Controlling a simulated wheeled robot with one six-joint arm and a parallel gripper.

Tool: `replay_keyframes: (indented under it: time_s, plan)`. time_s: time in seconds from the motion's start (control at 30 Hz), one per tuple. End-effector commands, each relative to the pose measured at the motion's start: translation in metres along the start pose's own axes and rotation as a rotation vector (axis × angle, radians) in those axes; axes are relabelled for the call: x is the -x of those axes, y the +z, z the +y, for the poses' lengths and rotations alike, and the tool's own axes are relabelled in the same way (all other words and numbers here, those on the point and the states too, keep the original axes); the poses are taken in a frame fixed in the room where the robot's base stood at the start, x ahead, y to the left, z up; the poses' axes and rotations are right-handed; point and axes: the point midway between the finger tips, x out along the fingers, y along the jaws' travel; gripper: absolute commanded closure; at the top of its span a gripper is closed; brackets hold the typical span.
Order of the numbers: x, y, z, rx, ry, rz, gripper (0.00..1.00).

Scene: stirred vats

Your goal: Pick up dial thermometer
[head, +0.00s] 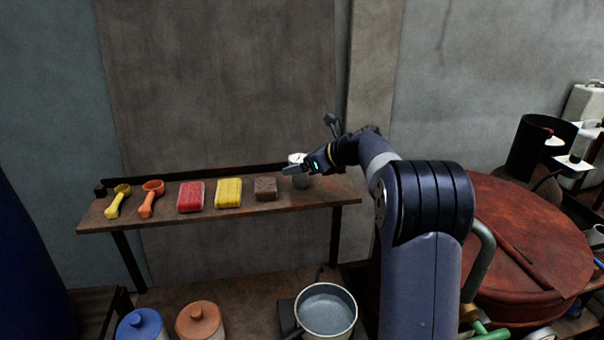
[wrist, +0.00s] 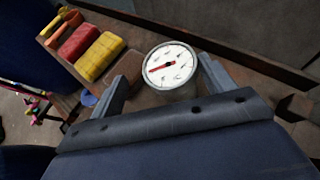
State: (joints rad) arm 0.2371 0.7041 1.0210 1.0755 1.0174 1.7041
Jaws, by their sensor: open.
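The dial thermometer (wrist: 171,64) has a round white face with a red and black needle and a grey body. In the wrist view it sits between the two open fingers of my gripper (wrist: 162,88), a little beyond or level with their tips. I cannot tell whether the fingers touch it. In the head view the thermometer (head: 297,158) is at the right end of the wall shelf, its white face partly hidden by my gripper (head: 299,169).
The shelf (head: 333,192) also holds a brown block (head: 265,188), a yellow block (head: 228,193), a red block (head: 191,196), an orange scoop (head: 151,197) and a yellow scoop (head: 118,200). Below stands a pan (head: 326,312). A large reddish vat (head: 520,235) is at right.

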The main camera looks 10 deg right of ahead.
Motion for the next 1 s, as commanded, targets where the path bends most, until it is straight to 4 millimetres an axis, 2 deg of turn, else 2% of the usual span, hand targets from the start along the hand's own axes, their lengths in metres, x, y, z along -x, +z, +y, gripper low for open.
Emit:
replay_keyframes:
  time_s: [0.17,0.77,1.0]
  plan:
    - [0.0001,-0.0002,-0.0001,0.0,0.0,0.0,0.24]
    - [0.0002,-0.0005,-0.0002,0.0,0.0,0.0,0.73]
    - [0.0006,0.0003,-0.0002,0.0,0.0,0.0,0.73]
